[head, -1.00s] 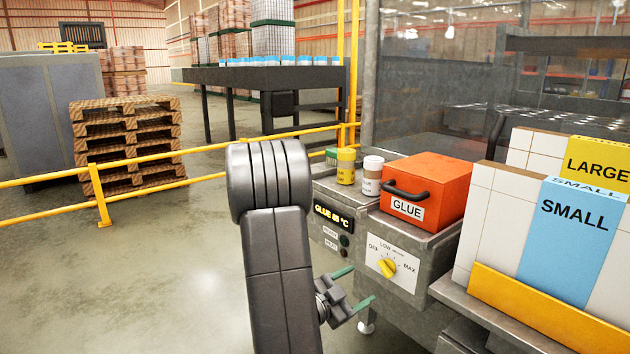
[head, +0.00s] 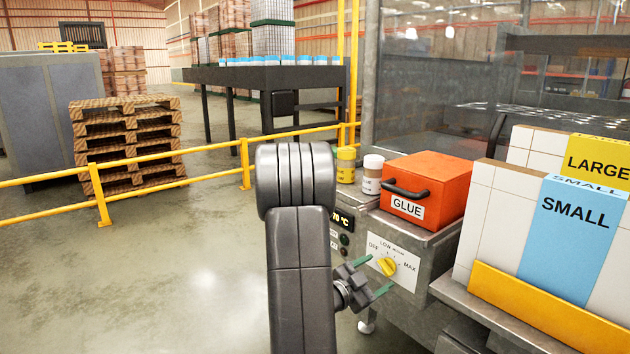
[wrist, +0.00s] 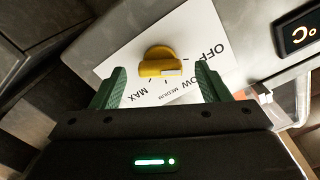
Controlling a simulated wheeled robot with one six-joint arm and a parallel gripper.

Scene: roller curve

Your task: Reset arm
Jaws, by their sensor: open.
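My gripper (head: 372,275) is in front of the glue machine's dial panel (head: 405,283), its green fingers apart and empty. In the wrist view my gripper (wrist: 160,86) is also open. The yellow knob (wrist: 158,62) shows beyond and between the fingers, apart from them. Its white mark is on the side toward the OFF and LOW lettering. My arm hides part of the temperature display (head: 343,220), which seems to read 70 °C.
An orange GLUE box (head: 432,190) and two small jars stand on the machine. Boxes marked SMALL (head: 570,225) and LARGE are at the right. A yellow railing (head: 170,159) crosses behind my arm. The floor (head: 160,270) at the left is clear.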

